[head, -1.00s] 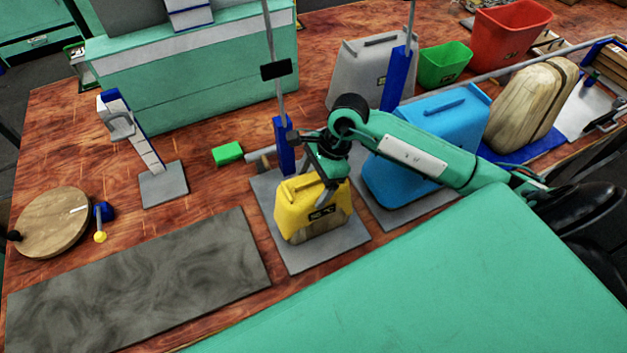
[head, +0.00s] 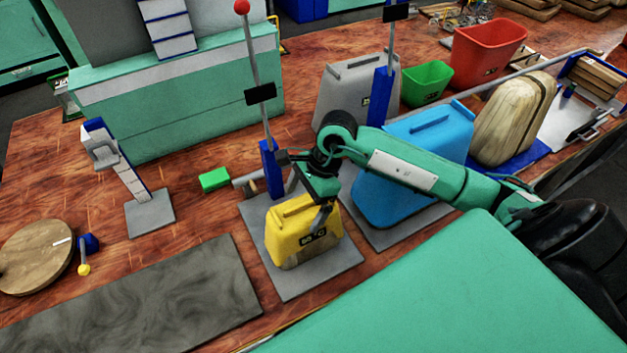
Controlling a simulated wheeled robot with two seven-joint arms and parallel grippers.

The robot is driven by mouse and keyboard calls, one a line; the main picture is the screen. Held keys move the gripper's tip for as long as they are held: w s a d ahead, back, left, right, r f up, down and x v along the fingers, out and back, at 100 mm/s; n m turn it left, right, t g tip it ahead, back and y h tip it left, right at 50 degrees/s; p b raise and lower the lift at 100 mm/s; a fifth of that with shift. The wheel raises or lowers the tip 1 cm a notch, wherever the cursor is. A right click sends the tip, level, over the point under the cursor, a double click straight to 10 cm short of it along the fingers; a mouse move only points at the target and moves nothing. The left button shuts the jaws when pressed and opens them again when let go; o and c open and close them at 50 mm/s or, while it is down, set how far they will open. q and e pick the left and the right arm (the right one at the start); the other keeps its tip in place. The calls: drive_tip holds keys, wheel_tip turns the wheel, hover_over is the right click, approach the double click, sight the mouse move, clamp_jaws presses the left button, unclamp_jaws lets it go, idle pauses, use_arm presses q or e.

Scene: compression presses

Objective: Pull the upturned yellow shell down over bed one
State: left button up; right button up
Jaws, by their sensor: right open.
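The yellow shell (head: 290,228) stands upright, open side down, over a tan block (head: 288,262) on the nearer grey plate (head: 335,275), in front of a blue post (head: 270,168). The tan block shows below the shell's lower edge. A dark label is on the shell's front. My right gripper (head: 321,212) is open at the shell's top right, with one finger in front of the shell's face. I cannot tell whether it touches the shell, and its other finger is hard to make out. My left gripper is not in view.
A blue shell (head: 415,160) stands on the plate to the right, partly behind my right arm. A grey shell (head: 345,95) stands behind it. A green block (head: 214,179) lies on the table to the left. A dark mat (head: 150,300) lies flat at the front left.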

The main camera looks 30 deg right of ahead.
drive_tip(key=b+v, duration=0.3)
drive_tip(key=v, duration=0.9)
drive_tip(key=shift+r, duration=0.2)
